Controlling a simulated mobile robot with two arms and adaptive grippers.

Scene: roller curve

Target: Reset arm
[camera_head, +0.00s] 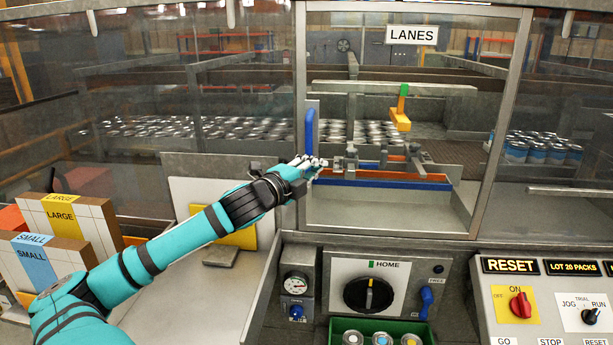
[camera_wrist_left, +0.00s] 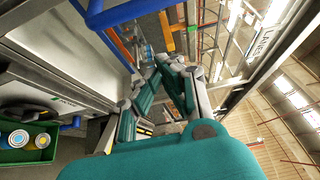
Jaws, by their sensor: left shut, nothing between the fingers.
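My left arm is teal with black bands and reaches from the lower left up to the glass door. My left gripper (camera_head: 318,163) is shut and empty, in front of the door's left edge, just below the blue upright handle (camera_head: 310,131). From this view I cannot tell whether it touches the handle or door frame. In the left wrist view the fingers (camera_wrist_left: 166,66) come together at the tips with nothing between them. The blue handle (camera_wrist_left: 125,12) crosses the top of that view. My right gripper is not in view.
Behind the glass are the LANES sign (camera_head: 412,35), an orange and blue rail and many cans. Below are the HOME panel (camera_head: 368,290), a green can tray (camera_head: 336,325) and the RESET panel (camera_head: 510,265). LARGE and SMALL boxes (camera_head: 62,214) stand left of my arm.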

